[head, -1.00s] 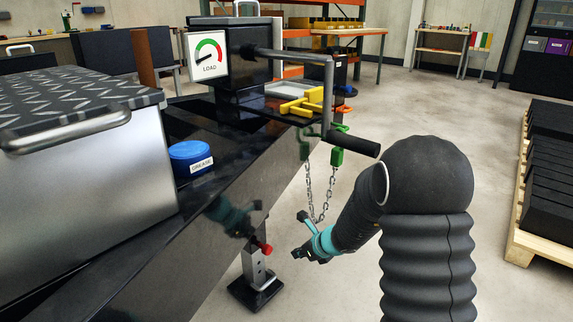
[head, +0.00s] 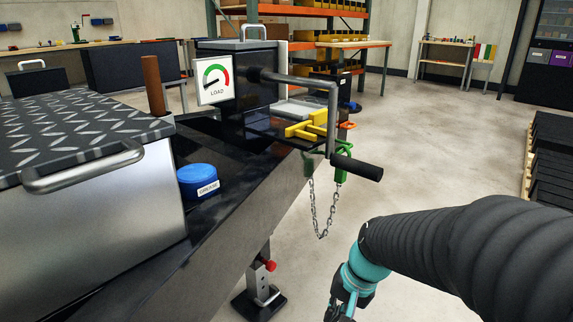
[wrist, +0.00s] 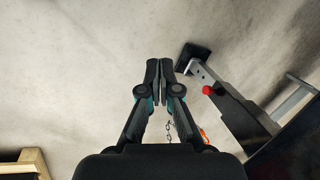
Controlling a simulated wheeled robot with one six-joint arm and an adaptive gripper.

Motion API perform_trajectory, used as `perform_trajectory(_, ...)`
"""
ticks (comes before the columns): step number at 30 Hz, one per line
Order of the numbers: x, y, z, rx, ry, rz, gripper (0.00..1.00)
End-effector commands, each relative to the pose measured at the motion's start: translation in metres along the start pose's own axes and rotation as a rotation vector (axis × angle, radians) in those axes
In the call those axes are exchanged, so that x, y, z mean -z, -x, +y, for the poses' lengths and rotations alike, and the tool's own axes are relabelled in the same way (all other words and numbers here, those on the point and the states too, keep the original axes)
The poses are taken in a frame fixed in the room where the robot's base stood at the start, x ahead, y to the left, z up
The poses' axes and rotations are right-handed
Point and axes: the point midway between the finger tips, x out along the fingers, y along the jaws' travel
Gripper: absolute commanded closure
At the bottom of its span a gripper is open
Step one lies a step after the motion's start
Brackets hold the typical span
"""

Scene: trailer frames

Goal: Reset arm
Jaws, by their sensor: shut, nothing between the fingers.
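My gripper (wrist: 160,68) is shut and empty in the wrist view, its two dark fingers together over the bare concrete floor. In the head view my gripper (head: 340,312) is at the bottom edge, partly cut off, below a teal wrist band. My arm, in a black ribbed sleeve, comes in from the right. The gripper is to the right of the trailer's jack leg and below the hanging chain, apart from both.
A trailer frame (head: 225,228) fills the left, with a steel box (head: 95,235), blue grease tub (head: 198,182) and crank handle (head: 356,167). The jack leg (head: 261,275) has a red knob. A chain (head: 320,215) hangs nearby. Open floor (head: 430,130) lies behind; a pallet stack (head: 550,150) stands right.

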Motion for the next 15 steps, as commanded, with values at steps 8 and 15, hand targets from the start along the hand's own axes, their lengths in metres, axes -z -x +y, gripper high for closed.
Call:
perform_trajectory(8, -0.038, 0.079, 0.034, -0.158, 0.274, 0.147, 1.00)
perform_trajectory(15, -0.060, 0.138, 0.048, -0.229, 0.363, 0.315, 1.00)
